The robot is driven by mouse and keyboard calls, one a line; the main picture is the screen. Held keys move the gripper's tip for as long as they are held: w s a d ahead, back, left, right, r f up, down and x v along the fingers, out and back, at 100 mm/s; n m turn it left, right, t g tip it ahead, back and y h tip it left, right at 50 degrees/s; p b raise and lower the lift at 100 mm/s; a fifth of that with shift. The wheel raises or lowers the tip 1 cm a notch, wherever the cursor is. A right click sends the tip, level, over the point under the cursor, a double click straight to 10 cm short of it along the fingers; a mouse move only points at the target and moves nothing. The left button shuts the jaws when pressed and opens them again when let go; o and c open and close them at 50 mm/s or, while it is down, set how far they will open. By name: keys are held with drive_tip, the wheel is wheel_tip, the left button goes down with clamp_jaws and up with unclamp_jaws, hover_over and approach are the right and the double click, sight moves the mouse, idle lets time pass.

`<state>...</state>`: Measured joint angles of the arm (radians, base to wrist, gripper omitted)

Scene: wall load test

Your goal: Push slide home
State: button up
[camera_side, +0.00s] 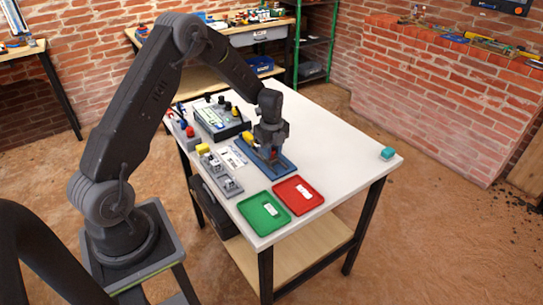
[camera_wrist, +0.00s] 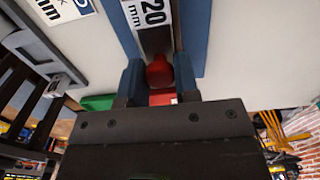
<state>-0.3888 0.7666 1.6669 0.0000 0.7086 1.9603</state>
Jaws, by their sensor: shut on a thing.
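The slide fixture is a blue base (camera_side: 283,172) lying on the white table, with a grey strip (camera_wrist: 156,41) along its middle. A white label reading "20 mm" (camera_wrist: 156,12) shows on the strip in the wrist view. A red knob (camera_wrist: 158,72) stands at the near end of the strip. My gripper (camera_side: 271,153) points down over the blue base, and its two fingers (camera_wrist: 159,78) are shut on the red knob, one on each side. In the side view my gripper hides most of the knob and strip.
A green tray (camera_side: 250,219) and a red tray (camera_side: 311,199), each with a white label, lie at the front. Grey fixtures (camera_side: 233,187) and a control box (camera_side: 215,128) stand left of the base. The table's right side is clear.

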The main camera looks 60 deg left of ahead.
drive_tip(key=shift+a, duration=1.55)
drive_tip(key=o, duration=0.7)
drive_tip(key=shift+c, duration=0.2)
